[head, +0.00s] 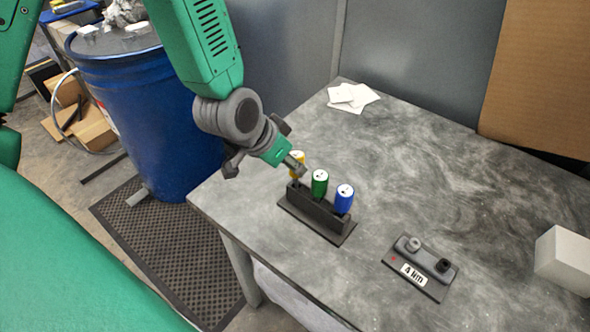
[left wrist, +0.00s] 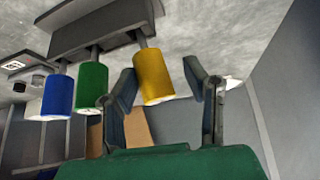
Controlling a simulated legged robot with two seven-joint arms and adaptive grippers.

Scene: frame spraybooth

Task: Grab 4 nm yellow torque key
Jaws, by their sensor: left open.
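The yellow torque key (head: 296,160) stands in the left slot of a dark holder (head: 318,224) on the grey table, partly hidden by my left gripper (head: 296,166). A green key (head: 320,183) and a blue key (head: 344,197) stand beside it. In the left wrist view the yellow key (left wrist: 153,76) hangs upside down in the picture. My open left gripper (left wrist: 166,92) has one finger on each side of the yellow key's line, with the key nearer the left finger. Whether they touch is unclear. My right gripper is not in view.
A white box (head: 565,260) sits at the table's right edge. White papers (head: 352,96) lie at the back. A blue barrel (head: 140,110) stands left of the table.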

